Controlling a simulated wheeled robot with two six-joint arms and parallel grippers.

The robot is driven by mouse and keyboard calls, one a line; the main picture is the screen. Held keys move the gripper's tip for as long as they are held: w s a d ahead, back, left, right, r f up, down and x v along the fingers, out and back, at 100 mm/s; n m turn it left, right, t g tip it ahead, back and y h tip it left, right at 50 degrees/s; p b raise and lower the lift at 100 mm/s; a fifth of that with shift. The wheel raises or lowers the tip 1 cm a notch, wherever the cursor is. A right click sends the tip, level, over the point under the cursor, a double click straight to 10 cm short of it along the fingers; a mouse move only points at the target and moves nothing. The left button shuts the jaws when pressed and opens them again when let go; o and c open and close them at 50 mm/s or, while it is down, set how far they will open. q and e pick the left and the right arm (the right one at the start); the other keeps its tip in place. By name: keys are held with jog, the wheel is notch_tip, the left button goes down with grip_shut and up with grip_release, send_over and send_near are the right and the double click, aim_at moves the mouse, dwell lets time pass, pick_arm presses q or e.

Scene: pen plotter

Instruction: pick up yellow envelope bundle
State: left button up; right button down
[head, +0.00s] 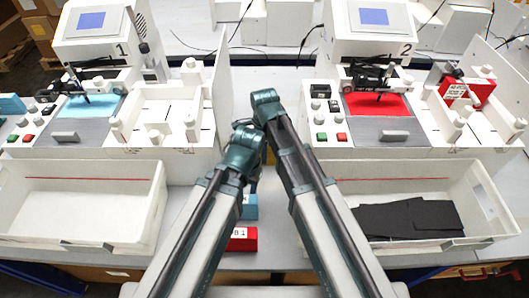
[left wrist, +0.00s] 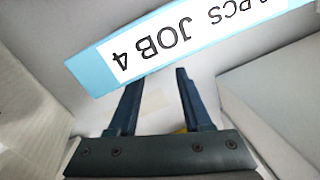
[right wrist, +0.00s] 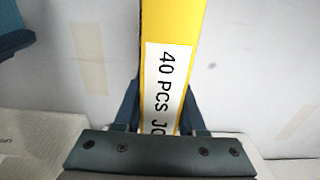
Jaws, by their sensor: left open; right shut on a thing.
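The yellow envelope bundle (right wrist: 172,25) has a white label reading "40 PCS JO". In the right wrist view, my right gripper (right wrist: 160,98) is shut on it, with a finger at each side. In the head view only a sliver of yellow (head: 271,156) shows between my arms, which hide the rest. My left gripper (left wrist: 158,80) is open, with nothing between its fingers. Beyond its fingertips is a blue bundle (left wrist: 90,72) labelled "JOB 4". In the head view both sets of fingers are hidden by my arms.
A blue bundle (head: 250,207) and a red bundle (head: 242,240) lie between a white bin (head: 80,238) at left and another bin (head: 485,190) holding black sheets (head: 408,218). Two plotter stations, 1 (head: 180,75) and 2 (head: 327,50), stand behind.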

pick_arm(q)
jog(key=shift+r, duration=0.15)
pick_arm(e)
jog(key=shift+r, duration=0.1)
pick_arm(q)
notch_tip(320, 180, up, 10)
jog(key=p, duration=1)
pick_arm(e)
notch_tip(320, 180, up, 10)
jog(key=shift+f, duration=0.1)
